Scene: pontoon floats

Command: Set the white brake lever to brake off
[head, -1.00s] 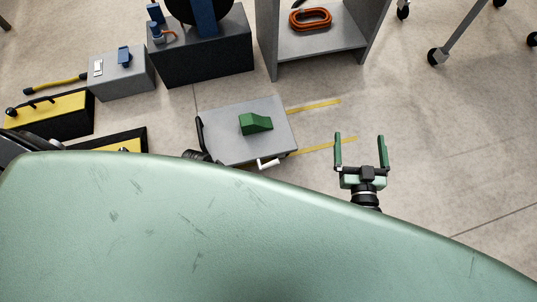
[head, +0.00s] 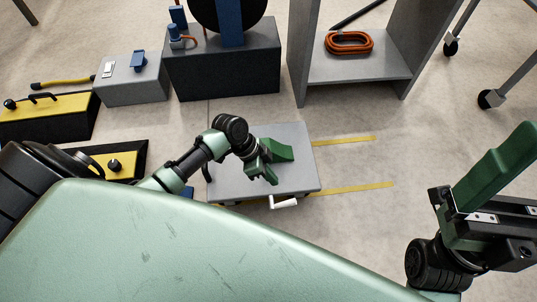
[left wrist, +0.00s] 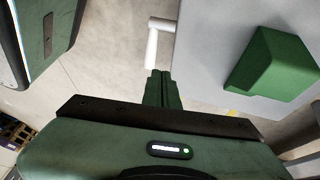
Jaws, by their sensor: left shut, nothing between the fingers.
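The white brake lever (head: 285,202) sticks out from the front edge of the grey cart (head: 230,183). In the left wrist view the lever (left wrist: 152,45) is a white L-shaped bar beside the grey top. My left gripper (head: 270,179) is over the cart's front edge, just behind the lever in the head view. Its fingers (left wrist: 160,76) are shut and empty, with tips close to the lever's free end; I cannot tell whether they touch. My right gripper (head: 490,180) is at the far right, away from the cart, seen side-on; its opening is unclear.
A green block (head: 278,150) lies on the cart, partly behind my left gripper. Yellow floor stripes (head: 350,188) run right from the cart. A grey shelf with an orange cable coil (head: 348,42) and a dark box (head: 225,75) stand behind.

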